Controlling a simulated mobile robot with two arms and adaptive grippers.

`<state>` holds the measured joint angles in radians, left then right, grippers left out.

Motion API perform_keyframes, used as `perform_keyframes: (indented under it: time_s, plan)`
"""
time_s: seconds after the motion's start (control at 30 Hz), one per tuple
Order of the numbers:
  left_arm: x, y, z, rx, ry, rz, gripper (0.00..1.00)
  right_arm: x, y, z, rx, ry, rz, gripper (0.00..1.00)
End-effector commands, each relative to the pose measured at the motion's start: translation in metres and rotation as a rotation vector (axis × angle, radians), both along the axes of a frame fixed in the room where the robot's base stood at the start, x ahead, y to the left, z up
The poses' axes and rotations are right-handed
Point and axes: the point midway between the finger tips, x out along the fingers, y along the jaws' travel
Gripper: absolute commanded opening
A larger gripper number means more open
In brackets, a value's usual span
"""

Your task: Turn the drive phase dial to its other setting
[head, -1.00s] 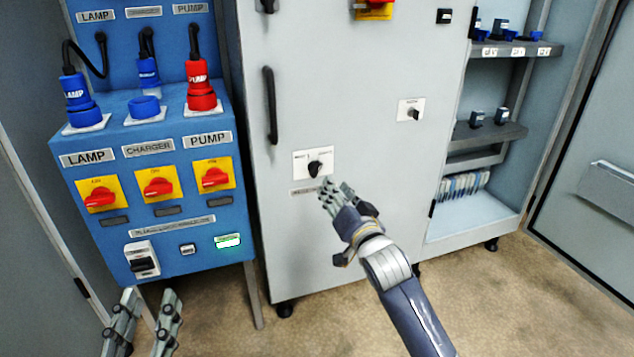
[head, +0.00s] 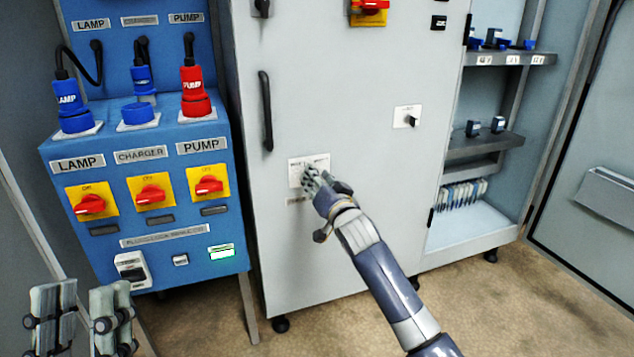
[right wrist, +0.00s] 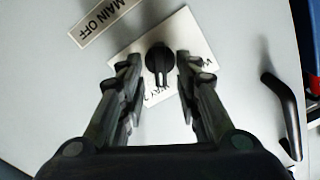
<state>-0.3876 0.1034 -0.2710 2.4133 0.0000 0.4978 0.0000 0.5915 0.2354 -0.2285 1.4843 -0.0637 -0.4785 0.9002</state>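A black dial on a white plate (right wrist: 160,66) shows between the fingers of my right gripper (right wrist: 158,62) in the right wrist view. Its pointer ridge points toward the bottom of that picture. The fingers are open, one on each side, with gaps to the dial. In the head view my right gripper (head: 309,177) is in front of this white plate (head: 321,162) on the grey cabinet door and hides the dial. I cannot read whether it is named drive phase. A second black dial (head: 410,120) sits higher to the right. My left gripper (head: 82,312) is open and empty at the lower left.
A black door handle (head: 266,110) is left of the plate. A "MAIN OFF" label (right wrist: 106,20) is beside it. The blue panel (head: 130,230) with red switches (head: 150,193) stands left, and open shelves (head: 510,60) are right.

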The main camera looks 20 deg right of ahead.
Motion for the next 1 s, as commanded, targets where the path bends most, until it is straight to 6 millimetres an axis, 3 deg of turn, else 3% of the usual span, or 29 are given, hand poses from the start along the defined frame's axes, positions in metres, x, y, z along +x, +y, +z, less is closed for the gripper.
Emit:
perform_keyframes:
  time_s: [0.37, 0.5, 0.87, 1.0]
  plan:
    - [-0.004, 0.001, 0.003, -0.007, -0.025, -0.001, 0.4, 0.003, 0.001, 0.0, 0.0, 0.0, 0.001, 0.31]
    - [-0.004, 0.001, 0.003, -0.007, -0.025, -0.001, 0.4, 0.003, 0.0, 0.0, 0.0, 0.0, 0.001, 0.0]
    - [-0.002, 0.0, 0.003, -0.003, -0.012, -0.001, 0.4, 0.003, 0.0, 0.001, -0.007, 0.0, 0.0, 0.0]
    - [0.013, -0.002, -0.008, 0.024, 0.078, 0.005, 0.4, 0.003, 0.001, 0.002, -0.028, -0.001, 0.001, 0.0]
